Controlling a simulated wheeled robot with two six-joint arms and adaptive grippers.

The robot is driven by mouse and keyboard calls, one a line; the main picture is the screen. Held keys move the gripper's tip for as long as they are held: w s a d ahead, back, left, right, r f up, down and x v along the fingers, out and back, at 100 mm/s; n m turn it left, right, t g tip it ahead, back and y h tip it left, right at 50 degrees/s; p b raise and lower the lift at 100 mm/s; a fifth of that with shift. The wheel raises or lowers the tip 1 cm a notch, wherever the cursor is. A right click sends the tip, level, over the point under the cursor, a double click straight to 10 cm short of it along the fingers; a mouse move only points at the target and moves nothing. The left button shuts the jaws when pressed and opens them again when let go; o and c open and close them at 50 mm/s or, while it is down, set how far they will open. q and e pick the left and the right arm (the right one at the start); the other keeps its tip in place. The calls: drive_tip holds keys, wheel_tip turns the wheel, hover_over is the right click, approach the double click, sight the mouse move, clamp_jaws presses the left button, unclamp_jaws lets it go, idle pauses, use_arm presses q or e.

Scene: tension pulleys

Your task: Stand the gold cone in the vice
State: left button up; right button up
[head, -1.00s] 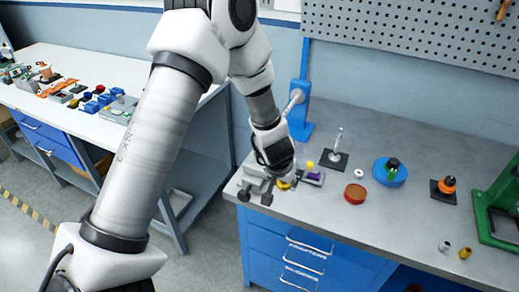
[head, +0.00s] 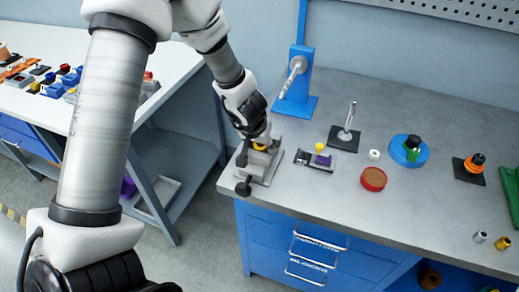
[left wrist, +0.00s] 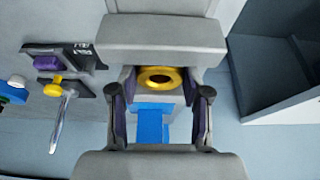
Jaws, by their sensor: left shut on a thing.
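The gold cone (head: 259,146) shows as a gold ring with a dark hole in the left wrist view (left wrist: 160,77). My left gripper (head: 258,139) is shut on it, with a fingertip on each side of the cone. The cone is at the grey vice (head: 262,168), at the bench's left end. In the left wrist view the cone lies between the vice's grey blocks (left wrist: 150,40). The cone's lower part is hidden, so I cannot tell whether it rests in the vice. My right gripper is not in view.
Right of the vice stand a small tray with purple and yellow parts (head: 318,159), a rod on a black base (head: 346,136), a red round tin (head: 373,179) and a blue disc (head: 409,150). A blue post (head: 297,80) rises behind.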

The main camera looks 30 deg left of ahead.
use_arm(q)
drive_tip(key=shift+r, duration=0.15)
drive_tip(key=shift+s+f, duration=0.15)
drive_tip(key=shift+f, duration=0.05)
drive_tip(key=o, duration=1.3)
drive_tip(key=p+v, duration=0.6)
drive_tip(key=v, duration=0.6)
drive_tip(key=shift+r, duration=0.2)
drive_tip(key=shift+d, duration=0.1)
